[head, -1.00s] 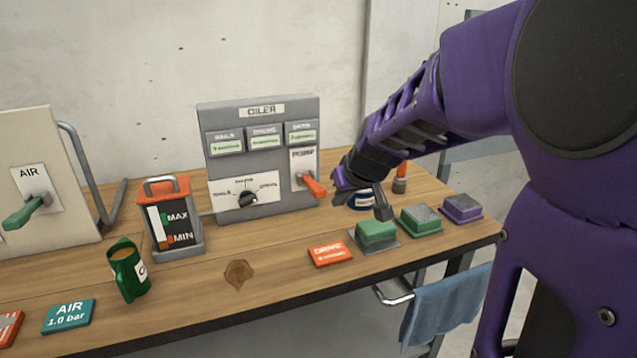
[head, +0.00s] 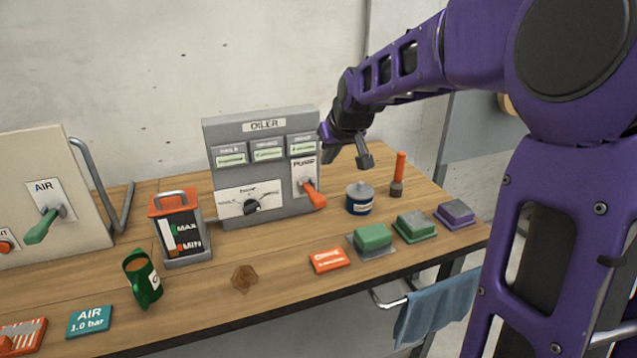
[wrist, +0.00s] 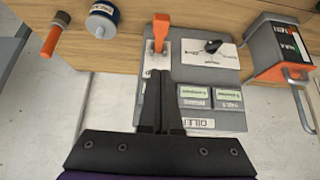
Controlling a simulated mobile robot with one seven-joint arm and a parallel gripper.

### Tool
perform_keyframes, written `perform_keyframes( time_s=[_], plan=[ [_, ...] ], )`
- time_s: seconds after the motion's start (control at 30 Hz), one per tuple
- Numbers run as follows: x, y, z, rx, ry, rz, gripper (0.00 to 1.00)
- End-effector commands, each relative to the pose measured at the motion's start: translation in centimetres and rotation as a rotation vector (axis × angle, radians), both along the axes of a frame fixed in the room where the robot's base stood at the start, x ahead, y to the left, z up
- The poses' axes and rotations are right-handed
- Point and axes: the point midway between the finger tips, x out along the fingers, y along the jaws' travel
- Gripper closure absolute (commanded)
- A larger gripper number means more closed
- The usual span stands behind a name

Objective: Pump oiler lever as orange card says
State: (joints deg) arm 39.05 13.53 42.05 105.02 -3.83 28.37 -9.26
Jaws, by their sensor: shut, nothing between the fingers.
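The grey oiler box (head: 228,160) stands at the back of the bench. Its orange pump lever (head: 315,195) slopes down and forward from the PUMP plate; it also shows in the wrist view (wrist: 160,55). A black selector knob (head: 251,206) is at lower left on the box. The orange card (head: 329,260) lies flat near the front edge; its top word looks like DRIVE, its small line is unreadable. My gripper (head: 346,160) is shut and empty, above and right of the lever. In the wrist view its fingers (wrist: 160,128) overlap the box, apart from the lever.
Green and purple blocks (head: 374,237) sit at right front.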

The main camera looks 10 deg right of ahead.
Motion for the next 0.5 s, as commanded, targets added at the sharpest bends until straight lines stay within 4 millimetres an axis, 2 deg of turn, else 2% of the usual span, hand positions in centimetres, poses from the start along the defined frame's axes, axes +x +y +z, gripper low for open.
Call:
perform_keyframes(
  time_s=[0.27,0.37,0.5],
  plan=[
    [0.0,0.0,-0.3,0.001,0.001,0.001,1.0],
    [0.5,0.1,-0.9,0.002,0.004,0.001,1.0],
    [1.7,0.5,-2.8,0.003,0.004,0.004,1.0]
  ],
)
